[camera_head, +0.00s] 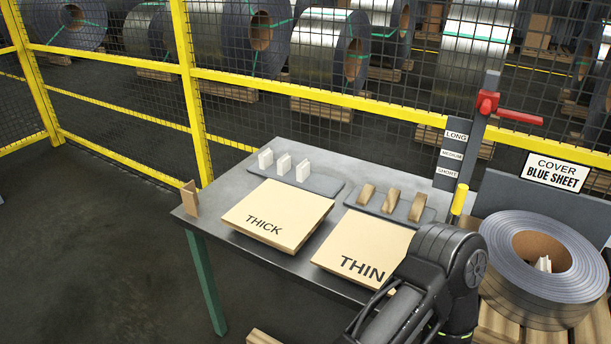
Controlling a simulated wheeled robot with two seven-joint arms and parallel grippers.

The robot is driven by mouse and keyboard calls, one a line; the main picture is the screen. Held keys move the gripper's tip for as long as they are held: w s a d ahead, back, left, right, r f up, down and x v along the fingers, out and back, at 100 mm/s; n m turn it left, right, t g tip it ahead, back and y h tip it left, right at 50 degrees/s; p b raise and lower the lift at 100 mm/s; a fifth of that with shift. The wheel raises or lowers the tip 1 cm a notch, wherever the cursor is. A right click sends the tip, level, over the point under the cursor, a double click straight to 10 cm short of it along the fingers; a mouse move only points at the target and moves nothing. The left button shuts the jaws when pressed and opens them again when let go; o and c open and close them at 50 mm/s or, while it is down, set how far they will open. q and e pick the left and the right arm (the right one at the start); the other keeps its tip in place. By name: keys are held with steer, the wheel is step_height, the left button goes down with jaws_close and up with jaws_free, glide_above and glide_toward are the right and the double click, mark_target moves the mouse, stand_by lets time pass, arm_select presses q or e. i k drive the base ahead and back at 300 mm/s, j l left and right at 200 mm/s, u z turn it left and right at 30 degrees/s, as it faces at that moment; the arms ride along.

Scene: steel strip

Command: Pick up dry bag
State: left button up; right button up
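Three small white upright packets (284,165), which look like the dry bags, stand in a row on a dark grey tray (318,189) at the back left of the grey table. Another white item (543,264) shows inside the hole of the steel strip coil (540,262) at the right; I cannot tell what it is. A black link of my arm rises from the bottom, in front of the table's right part and beside the coil. Neither of my grippers shows.
The table (190,212) also holds tan stacks marked THICK (278,212) and THIN (362,242), and a second tray with three brown pieces (391,202). A post with a red lever (488,103) stands behind. The coil rests on wooden slats (497,325). A yellow fence (194,95) closes the back.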

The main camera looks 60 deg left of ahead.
mark_target(303, 169)
steer(key=u, duration=2.2)
steer(key=j+z, duration=0.1)
steer(key=z, duration=0.3)
steer(key=j+z, duration=0.15)
steer(key=z, duration=0.3)
steer(key=j+z, duration=0.15)
steer(key=z, duration=0.25)
steer(key=j+z, duration=0.1)
steer(key=z, duration=0.3)
steer(key=k+j+z, duration=0.35)
steer(key=j, duration=0.4)
steer(key=k+j+z, duration=0.4)
steer(key=j, duration=0.25)
steer(key=k+j+z, duration=0.35)
steer(key=k+j, duration=0.6)
steer(key=k, duration=0.15)
